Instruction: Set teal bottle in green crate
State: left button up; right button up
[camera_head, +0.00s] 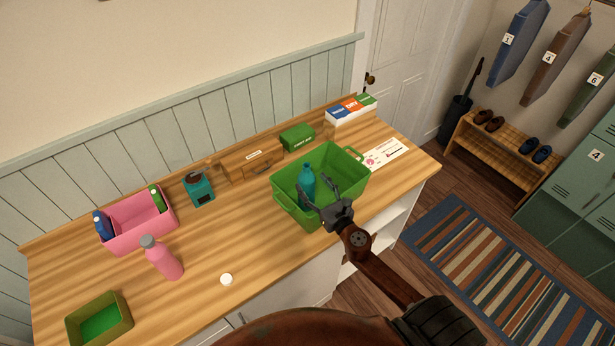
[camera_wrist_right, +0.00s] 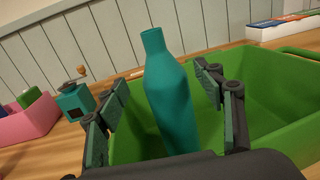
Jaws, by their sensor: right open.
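The teal bottle (camera_head: 306,184) stands inside the green crate (camera_head: 345,168) in the head view, toward the crate's left part. In the right wrist view the teal bottle (camera_wrist_right: 168,98) is a little tilted, with the green crate (camera_wrist_right: 265,88) around and behind it. My right gripper (camera_head: 318,190) is open at the crate's near side. Its fingers (camera_wrist_right: 165,100) stand on either side of the bottle with gaps between, and do not grip it. The bottle's base is hidden in both views. My left gripper is not in view.
A pink bin (camera_head: 140,232) with bottles, a pink bottle (camera_head: 164,260), a teal grinder (camera_head: 199,188) and a small green tray (camera_head: 120,304) are left of the crate. A green box (camera_head: 297,138) and a white box (camera_head: 351,110) stand behind. A white disc (camera_head: 226,279) lies near the front edge.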

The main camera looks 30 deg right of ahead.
jog(key=s+b, duration=0.1)
jog(key=s, duration=0.5)
jog(key=shift+s+r, duration=0.1)
jog(key=shift+s, duration=0.1)
jog(key=shift+s+r, duration=0.2)
jog(key=shift+s, duration=0.35)
